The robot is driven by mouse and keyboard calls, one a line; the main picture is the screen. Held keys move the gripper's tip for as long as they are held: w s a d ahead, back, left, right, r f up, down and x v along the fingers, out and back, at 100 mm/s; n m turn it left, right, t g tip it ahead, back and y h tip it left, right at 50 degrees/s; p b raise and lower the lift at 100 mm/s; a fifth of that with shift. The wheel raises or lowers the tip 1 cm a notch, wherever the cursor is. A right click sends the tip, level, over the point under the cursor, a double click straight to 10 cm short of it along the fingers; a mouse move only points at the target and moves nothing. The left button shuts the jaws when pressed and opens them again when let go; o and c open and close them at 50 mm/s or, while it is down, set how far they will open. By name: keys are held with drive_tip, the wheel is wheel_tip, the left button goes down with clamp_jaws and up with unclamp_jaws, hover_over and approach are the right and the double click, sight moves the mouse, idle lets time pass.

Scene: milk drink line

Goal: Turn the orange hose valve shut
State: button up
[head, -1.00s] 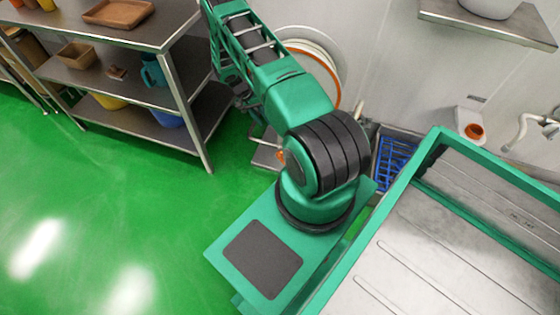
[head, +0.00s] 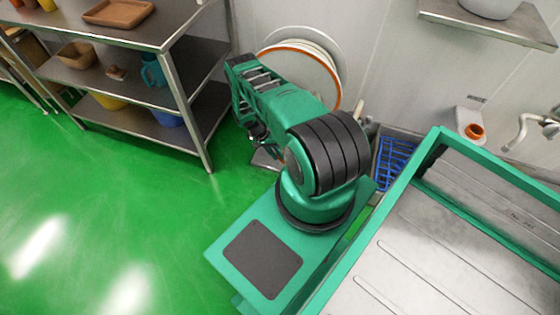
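No orange valve can be made out now; my arm covers the low wall area beside the hose reel. The hose reel (head: 325,62) is on the back wall, a white round coil with an orange rim, its lower left hidden by my arm. My arm reaches up and left, then bends down. The dark end part with my gripper (head: 259,137) hangs in front of the wall, left of and below the reel. The fingers are too small and dark to read, and I see no contact with anything.
A steel shelf unit (head: 188,98) with trays and tubs stands at the left. A blue crate (head: 394,158) sits on the floor by the wall. A white wall holder with an orange piece (head: 473,131) is at the right. Green floor (head: 90,200) is clear at left.

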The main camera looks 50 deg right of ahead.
drive_tip(key=shift+x, duration=1.8)
drive_tip(key=shift+c, duration=0.6)
clamp_jaws()
drive_tip(key=shift+a, duration=0.2)
drive_tip(key=shift+d, duration=0.1)
drive_tip(key=shift+t+y, duration=0.3)
drive_tip(key=shift+t, duration=0.5)
drive_tip(key=shift+s+d+t+y, duration=0.15)
drive_tip(key=shift+t+y, duration=0.65)
drive_tip(key=shift+t, duration=1.1)
